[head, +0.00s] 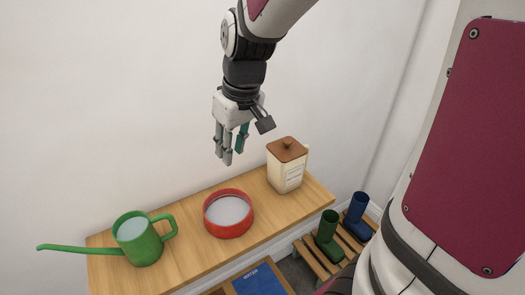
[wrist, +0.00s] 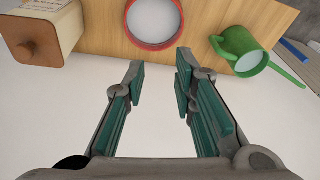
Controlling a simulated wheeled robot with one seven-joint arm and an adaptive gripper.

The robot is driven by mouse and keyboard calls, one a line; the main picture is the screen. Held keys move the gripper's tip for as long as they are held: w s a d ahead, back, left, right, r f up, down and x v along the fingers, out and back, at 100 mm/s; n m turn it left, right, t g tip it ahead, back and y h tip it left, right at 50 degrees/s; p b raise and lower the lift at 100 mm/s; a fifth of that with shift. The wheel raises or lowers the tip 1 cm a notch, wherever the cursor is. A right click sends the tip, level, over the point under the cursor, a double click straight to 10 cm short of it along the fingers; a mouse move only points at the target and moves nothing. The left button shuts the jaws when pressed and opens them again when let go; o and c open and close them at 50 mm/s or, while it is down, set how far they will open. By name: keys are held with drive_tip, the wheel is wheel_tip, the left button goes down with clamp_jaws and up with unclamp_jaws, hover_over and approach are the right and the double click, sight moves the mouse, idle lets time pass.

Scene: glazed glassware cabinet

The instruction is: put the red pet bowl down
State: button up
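The red pet bowl (head: 229,231) sits upright on the wooden shelf top, between the green watering can and the canister. Its inside is pale grey-white. It also shows at the top of the wrist view (wrist: 154,48). My gripper (head: 226,160) is above the shelf, behind and above the bowl in the head view, and apart from it. In the wrist view my gripper (wrist: 158,80) has its two teal-padded fingers spread, with nothing between them. The bowl is beyond the fingertips.
A green watering can (head: 140,245) stands left of the bowl, its spout pointing left. A cream canister with a brown lid (head: 287,172) stands right of it. Green (head: 329,235) and blue boots (head: 357,216) stand on a low slatted rack. A white wall is behind the shelf (head: 190,262).

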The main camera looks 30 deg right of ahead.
drive_tip(key=s+r+m+t, duration=0.1)
drive_tip(key=s+r, duration=0.3)
drive_tip(key=s, duration=0.3)
drive_tip(key=s+a+r+m+t+h, duration=0.1)
drive_tip(key=s+r+t, duration=0.1)
drive_tip(key=s+r, duration=0.3)
drive_tip(key=s, duration=0.3)
drive_tip(key=shift+s, duration=0.3)
